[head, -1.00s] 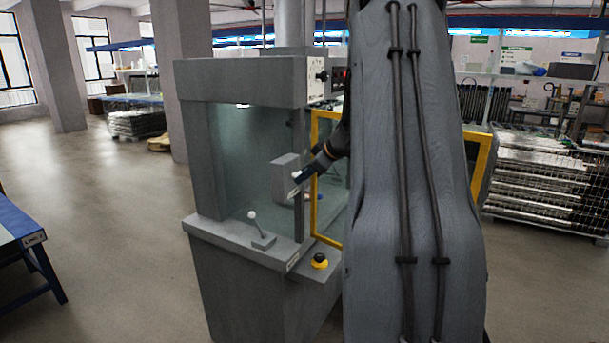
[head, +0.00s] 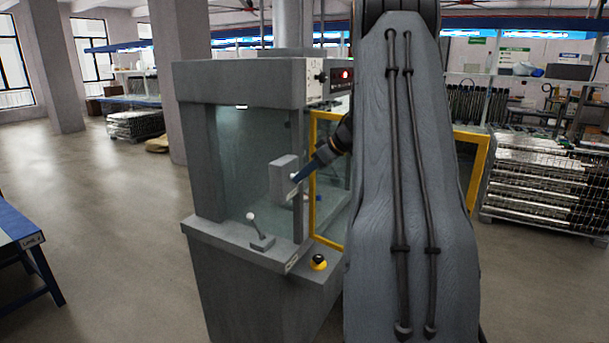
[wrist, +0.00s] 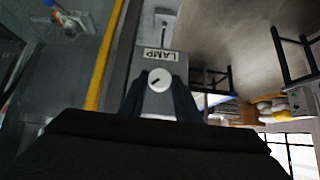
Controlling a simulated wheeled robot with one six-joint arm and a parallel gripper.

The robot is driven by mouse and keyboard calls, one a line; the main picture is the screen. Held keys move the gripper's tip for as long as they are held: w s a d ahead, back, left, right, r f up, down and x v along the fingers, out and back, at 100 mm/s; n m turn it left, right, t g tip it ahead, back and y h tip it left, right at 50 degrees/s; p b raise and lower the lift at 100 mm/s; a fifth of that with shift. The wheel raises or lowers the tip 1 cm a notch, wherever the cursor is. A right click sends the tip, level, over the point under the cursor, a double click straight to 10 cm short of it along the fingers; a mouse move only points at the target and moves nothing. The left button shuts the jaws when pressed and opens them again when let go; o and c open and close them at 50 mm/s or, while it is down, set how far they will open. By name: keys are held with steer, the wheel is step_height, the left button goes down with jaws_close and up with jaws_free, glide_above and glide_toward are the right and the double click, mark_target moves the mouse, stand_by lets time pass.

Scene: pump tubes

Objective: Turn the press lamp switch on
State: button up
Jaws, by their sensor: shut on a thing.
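The lamp switch is a round white knob (wrist: 160,80) with a short slanted dark mark on its face. It sits on a grey box (head: 282,180) at the press's open front; a LAMP label (wrist: 161,55) shows beside the knob in the wrist view. My gripper (head: 298,176) reaches the box from the right, its dark blue fingers shut on the knob's two sides. A small bright strip (head: 242,106) shows under the press's upper housing (head: 245,82). In the head view the fingers partly hide the knob.
The yellow-framed door (head: 327,243) stands close to my gripper, partly behind my arm. A white-tipped lever (head: 251,217) and a black-and-yellow button (head: 318,262) are on the ledge below. A red light (head: 345,74) shows on the upper panel. Floor left of the press is clear.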

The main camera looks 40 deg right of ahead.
steer(key=shift+r, duration=0.1)
steer(key=o, duration=1)
steer(key=shift+w, duration=0.1)
